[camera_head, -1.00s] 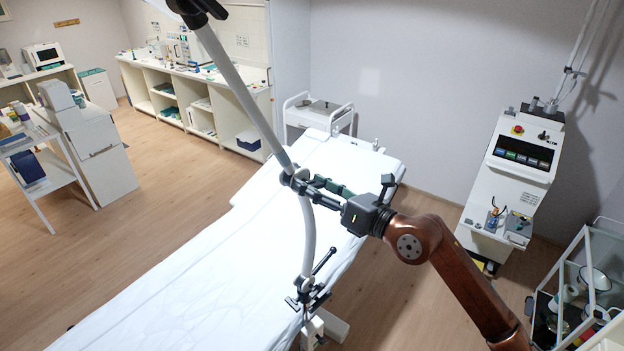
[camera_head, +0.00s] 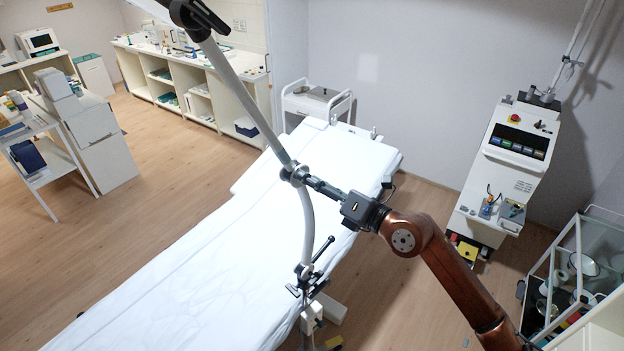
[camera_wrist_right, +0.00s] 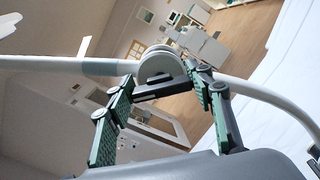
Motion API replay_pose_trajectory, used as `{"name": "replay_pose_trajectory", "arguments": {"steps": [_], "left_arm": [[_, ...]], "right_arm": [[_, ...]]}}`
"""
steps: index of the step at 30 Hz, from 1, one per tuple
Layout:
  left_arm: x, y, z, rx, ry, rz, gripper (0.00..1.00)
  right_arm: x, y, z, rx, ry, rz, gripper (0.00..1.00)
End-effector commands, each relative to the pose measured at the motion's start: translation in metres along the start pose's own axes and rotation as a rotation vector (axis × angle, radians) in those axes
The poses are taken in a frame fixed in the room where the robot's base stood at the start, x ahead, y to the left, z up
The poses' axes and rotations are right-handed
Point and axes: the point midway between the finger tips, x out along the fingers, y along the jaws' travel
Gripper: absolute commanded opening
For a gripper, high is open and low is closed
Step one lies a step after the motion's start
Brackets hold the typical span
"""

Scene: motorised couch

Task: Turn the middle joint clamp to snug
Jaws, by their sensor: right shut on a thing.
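The middle joint clamp (camera_head: 296,174) sits where the two grey tubes of the jointed arm meet above the white couch. My right gripper (camera_head: 309,181) reaches it from the right, with its fingers seen nearly edge-on. In the right wrist view the clamp's grey round body (camera_wrist_right: 160,66) lies between the tips of my right gripper (camera_wrist_right: 161,73). The gripper is shut on the middle joint clamp; a dark bar spans between the fingers. The exact finger contact is partly hidden. My left gripper is not in view.
A lower clamp (camera_head: 306,272) with a dark lever holds the tube at the couch (camera_head: 215,270) edge. A dark upper joint (camera_head: 193,14) is at the top. A console (camera_head: 515,160) and a glass-sided trolley (camera_head: 580,270) stand right. Open floor lies between couch and console.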

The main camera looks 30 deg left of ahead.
Motion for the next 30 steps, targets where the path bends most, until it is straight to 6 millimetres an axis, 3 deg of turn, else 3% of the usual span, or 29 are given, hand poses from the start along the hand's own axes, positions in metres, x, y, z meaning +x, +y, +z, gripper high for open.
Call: {"name": "replay_pose_trajectory", "arguments": {"steps": [6, 7, 14, 23, 30], "left_arm": [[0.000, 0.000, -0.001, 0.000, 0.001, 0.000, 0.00], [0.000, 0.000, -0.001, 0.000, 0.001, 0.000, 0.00], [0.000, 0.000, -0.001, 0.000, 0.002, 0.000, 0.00], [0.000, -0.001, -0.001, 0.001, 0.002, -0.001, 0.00], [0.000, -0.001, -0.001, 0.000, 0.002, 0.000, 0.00]], "right_arm": [[-0.001, 0.001, 0.003, -0.001, -0.007, 0.002, 0.24], [-0.001, 0.001, 0.003, -0.001, -0.007, 0.002, 0.50], [0.000, 0.000, 0.002, -0.001, -0.004, 0.001, 0.66], [-0.002, 0.000, 0.001, -0.002, -0.002, 0.000, 0.67], [-0.033, -0.001, 0.001, -0.003, -0.003, -0.001, 0.67]]}}
